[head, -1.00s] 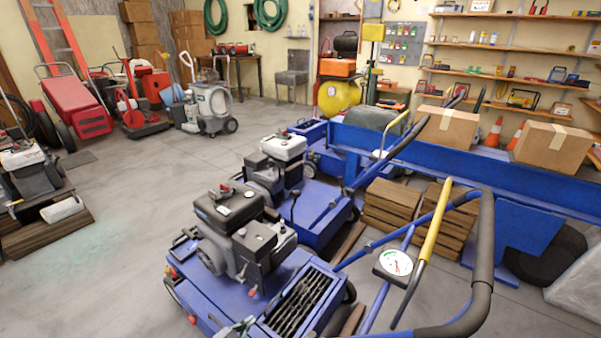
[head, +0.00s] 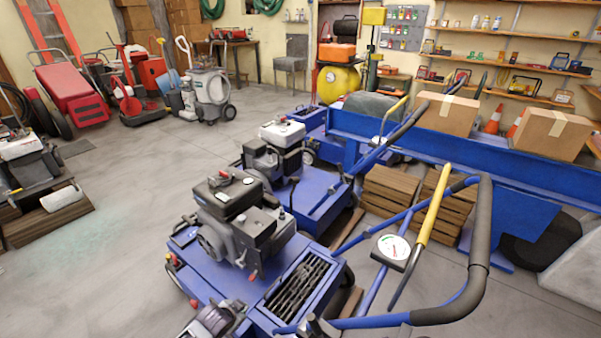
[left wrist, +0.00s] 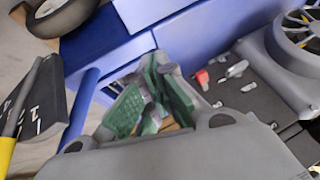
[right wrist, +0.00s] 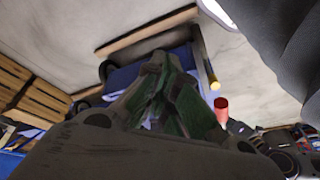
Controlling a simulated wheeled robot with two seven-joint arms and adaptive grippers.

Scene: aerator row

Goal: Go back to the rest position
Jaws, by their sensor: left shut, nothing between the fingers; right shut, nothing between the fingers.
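My left gripper (head: 215,320) shows at the bottom edge of the head view, low beside the nearest blue aerator (head: 190,265). In the left wrist view its green-padded fingers (left wrist: 152,95) are together and empty, above a blue machine. My right gripper is not clearly seen in the head view. In the right wrist view its green-padded fingers (right wrist: 165,92) are together with nothing between them. The grey floor and a blue machine part (right wrist: 125,78) lie beyond them.
The aerator's handle (head: 480,240), gauge (head: 393,250) and yellow lever (head: 434,205) rise at the right. Another blue aerator (head: 310,200) stands behind.

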